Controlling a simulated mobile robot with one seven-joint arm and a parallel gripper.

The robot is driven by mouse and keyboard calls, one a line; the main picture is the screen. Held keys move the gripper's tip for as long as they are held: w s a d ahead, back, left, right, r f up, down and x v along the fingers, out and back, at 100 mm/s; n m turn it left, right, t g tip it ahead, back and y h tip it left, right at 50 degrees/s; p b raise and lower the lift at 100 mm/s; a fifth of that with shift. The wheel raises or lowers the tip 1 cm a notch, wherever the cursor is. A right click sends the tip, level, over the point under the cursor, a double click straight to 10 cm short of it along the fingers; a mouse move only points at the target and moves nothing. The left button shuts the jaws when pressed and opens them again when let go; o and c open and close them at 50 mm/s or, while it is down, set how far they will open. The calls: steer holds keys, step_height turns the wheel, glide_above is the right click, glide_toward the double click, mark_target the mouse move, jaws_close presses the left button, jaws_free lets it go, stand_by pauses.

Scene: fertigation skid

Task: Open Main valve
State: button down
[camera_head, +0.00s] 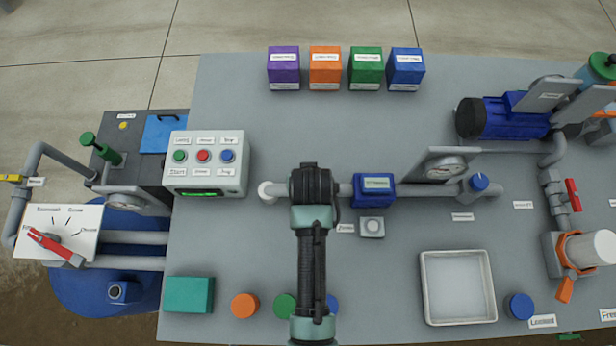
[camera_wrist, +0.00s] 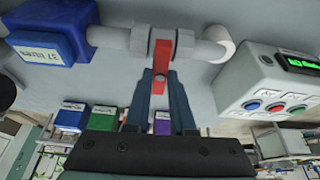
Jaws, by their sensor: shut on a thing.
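A valve with a red lever handle (camera_wrist: 163,49) sits on a grey pipe (camera_wrist: 108,37) in the wrist view. The lever lies across the pipe, roughly at a right angle to it. My gripper (camera_wrist: 161,84) is shut on the lever's free end, one finger on each side. In the head view my gripper and arm (camera_head: 312,185) cover this valve, between the control box and the blue flow meter (camera_head: 374,190). No label naming this valve can be read.
The control box (camera_head: 207,163) with coloured buttons stands left of my gripper. Several coloured boxes (camera_head: 325,67) line the far edge. A white tray (camera_head: 458,287) lies at front right. Another red lever (camera_head: 573,195) is on the right pipe.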

steer(key=n, duration=0.1)
steer(key=n+y+p, duration=0.1)
steer(key=n, duration=0.1)
steer(key=shift+d+r+n, duration=0.1)
steer(key=shift+d+n, duration=0.1)
steer(key=shift+n, duration=0.1)
steer(key=n+y, duration=0.1)
steer(key=n, duration=0.1)
steer(key=n+g+y, duration=0.1)
steer(key=n, duration=0.1)
steer(key=shift+w+d+n, duration=0.15)
steer(key=shift+w+n, duration=0.05)
steer(key=shift+n, duration=0.1)
steer(key=n+g+b, duration=0.1)
steer(key=n, duration=0.1)
steer(key=n+g+y+b, duration=0.1)
steer(key=n, duration=0.2)
steer(key=shift+w+d, duration=0.1)
steer(key=shift+w, duration=0.1)
steer(key=shift+w+n+g+b, duration=0.1)
steer(key=shift+n+g+b, duration=0.7)
steer(key=shift+n, duration=1.3)
steer(key=c, duration=0.8)
jaws_free()
steer(key=shift+o, duration=0.2)
